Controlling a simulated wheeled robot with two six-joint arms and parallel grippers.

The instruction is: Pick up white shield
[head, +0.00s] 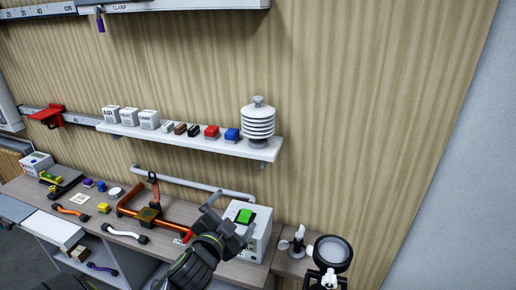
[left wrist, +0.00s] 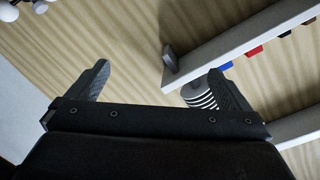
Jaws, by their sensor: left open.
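The white shield (head: 258,122) is a stack of white louvred rings with a cap. It stands upright at the right end of the white wall shelf (head: 200,137). In the left wrist view the shield (left wrist: 199,92) shows partly, behind the right finger. My left gripper (head: 236,228) is below the shelf and the shield, in front of a white box with a green screen. In the left wrist view the left gripper (left wrist: 160,85) is open with nothing between its fingers. It does not touch the shield. My right gripper is not in view.
Red (head: 211,131) and blue (head: 232,134) blocks, small parts and white boxes (head: 149,119) line the shelf left of the shield. The workbench (head: 100,219) below holds cables, an orange frame and the box with a green screen (head: 245,216). The wall right of the shelf is clear.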

